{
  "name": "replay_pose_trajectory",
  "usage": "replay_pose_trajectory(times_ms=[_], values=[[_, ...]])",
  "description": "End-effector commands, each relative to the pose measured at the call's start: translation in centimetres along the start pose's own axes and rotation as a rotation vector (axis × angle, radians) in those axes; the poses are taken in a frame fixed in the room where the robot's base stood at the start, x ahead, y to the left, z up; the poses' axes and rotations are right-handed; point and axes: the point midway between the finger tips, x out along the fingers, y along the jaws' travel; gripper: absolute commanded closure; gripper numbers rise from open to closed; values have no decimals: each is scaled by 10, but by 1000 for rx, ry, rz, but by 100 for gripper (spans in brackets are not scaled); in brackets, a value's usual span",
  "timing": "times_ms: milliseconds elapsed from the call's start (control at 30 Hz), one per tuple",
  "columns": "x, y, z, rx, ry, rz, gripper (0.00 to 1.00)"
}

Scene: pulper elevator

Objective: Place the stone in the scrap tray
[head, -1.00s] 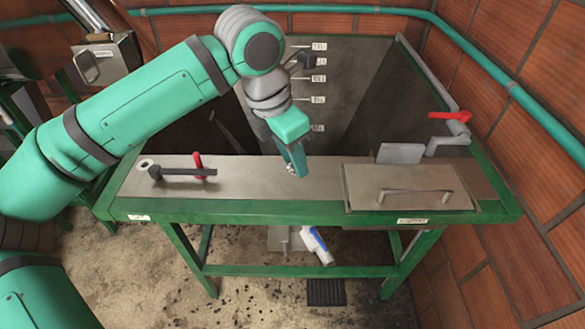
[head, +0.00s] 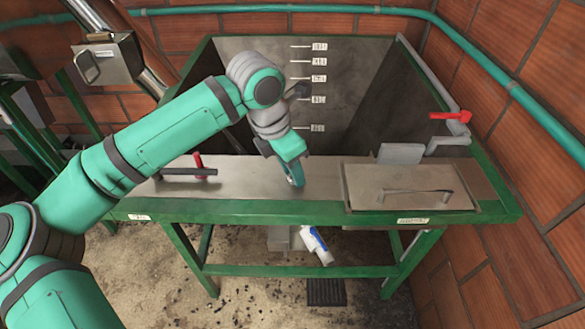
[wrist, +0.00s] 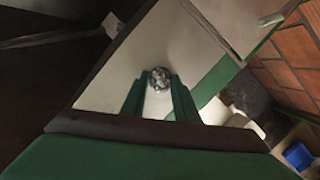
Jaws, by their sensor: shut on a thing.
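My gripper (head: 296,184) is low over the steel counter, left of the lidded hatch. In the wrist view, its two green fingers (wrist: 160,92) are closed on a small, round, mottled grey stone (wrist: 159,77) at their tips. The stone cannot be made out clearly in the head view. I cannot pick out a scrap tray for certain in either view.
The steel counter (head: 235,184) has a red and black lever (head: 188,172) at left and a hatch lid with handle (head: 408,187) at right. The deep tank (head: 345,90) opens behind. A white and blue bottle-like thing (head: 317,247) is below the counter.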

Motion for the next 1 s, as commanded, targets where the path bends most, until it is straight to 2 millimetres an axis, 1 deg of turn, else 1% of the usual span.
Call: replay_pose_trajectory(times_ms=[67,100,167,200,467,567,667,767,1000], values=[[2,0,-1,0,0,0,98],[2,0,-1,0,0,0,70],[2,0,-1,0,0,0,56],[2,0,-1,0,0,0,54],[1,0,0,0,0,0,54],[-3,0,0,0,0,1,54],[-14,1,0,0,-1,4,54],[-32,1,0,1,0,4,54],[-80,1,0,-1,1,2,54]])
